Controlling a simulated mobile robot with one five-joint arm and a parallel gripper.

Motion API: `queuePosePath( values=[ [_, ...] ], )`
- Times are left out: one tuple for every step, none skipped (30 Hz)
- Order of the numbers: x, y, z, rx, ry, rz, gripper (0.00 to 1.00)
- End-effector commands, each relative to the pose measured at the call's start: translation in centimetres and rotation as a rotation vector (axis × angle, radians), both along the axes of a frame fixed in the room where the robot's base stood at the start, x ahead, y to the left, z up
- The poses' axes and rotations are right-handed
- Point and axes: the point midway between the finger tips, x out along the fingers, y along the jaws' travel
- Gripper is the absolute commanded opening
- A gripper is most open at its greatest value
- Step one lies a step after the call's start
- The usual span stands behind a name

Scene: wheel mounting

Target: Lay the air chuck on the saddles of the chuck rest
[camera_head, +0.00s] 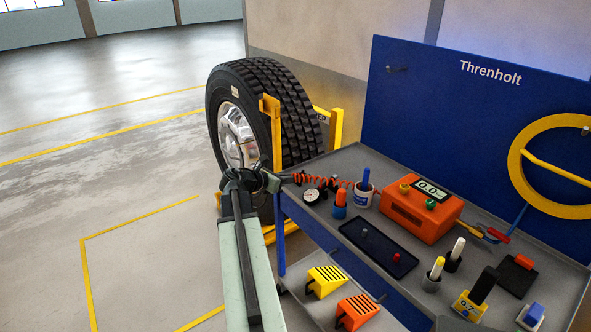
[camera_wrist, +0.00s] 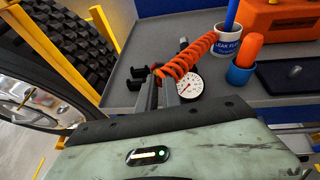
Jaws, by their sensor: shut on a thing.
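My gripper (camera_head: 265,181) is over the trolley's left edge, beside the wheel. In the wrist view its two narrow fingers (camera_wrist: 161,90) are close together, shut on the air chuck. Most of the chuck is hidden by the fingers; its orange coiled hose (camera_wrist: 195,55) runs from just beyond the fingertips toward the back right. A round white-faced gauge (camera_wrist: 189,87) shows right of the fingers, and in the head view (camera_head: 312,196). Small black upright pieces (camera_wrist: 136,83) left of the fingertips look like saddles of the chuck rest. I cannot tell whether the chuck touches them.
The big wheel (camera_head: 290,105) stands left of the trolley. On the trolley top (camera_head: 330,230) are a white mug (camera_head: 363,196), a blue cup with an orange-handled tool (camera_head: 340,205), an orange box (camera_head: 420,212) and a dark tray (camera_head: 378,247). Yellow posts (camera_head: 272,140) stand by the wheel.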

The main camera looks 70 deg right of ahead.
Motion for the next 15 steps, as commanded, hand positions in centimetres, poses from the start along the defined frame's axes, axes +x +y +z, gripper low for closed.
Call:
queuePosePath(
  values=[
    [-0.2, 1.4, 0.2, 0.0, 0.0, 0.002, 0.0],
    [-0.2, 2.0, 0.3, 0.0, 0.0, 0.001, 0.0],
    [-0.2, 2.6, 0.3, 0.0, 0.0, 0.001, 0.0],
    [-0.2, 2.9, 0.3, 0.0, 0.0, 0.001, 0.0],
    [-0.2, 3.3, 0.4, 0.0, 0.0, 0.001, 0.0],
    [-0.2, 3.6, 0.4, 0.0, 0.0, 0.001, 0.0],
    [-0.2, 3.8, 0.4, 0.0, 0.0, 0.001, 0.0],
    [-0.2, 4.0, 0.4, 0.0, 0.0, 0.001, 0.0],
    [-0.2, 4.1, 0.4, 0.0, 0.001, 0.0, 0.0],
    [-0.1, 4.2, 0.4, 0.0, 0.001, 0.0, 0.0],
    [-0.1, 4.2, 0.4, 0.0, 0.001, 0.0, 0.0],
    [-0.2, 4.3, 0.5, 0.0, 0.001, 0.0, 0.0],
    [-0.3, 4.4, 0.6, 0.0, 0.0, -0.001, 0.0],
    [-0.5, 4.5, 0.9, 0.0, 0.001, -0.002, 0.0],
    [-1.0, 4.9, 1.5, 0.0, 0.001, -0.005, 0.0]
  ],
)
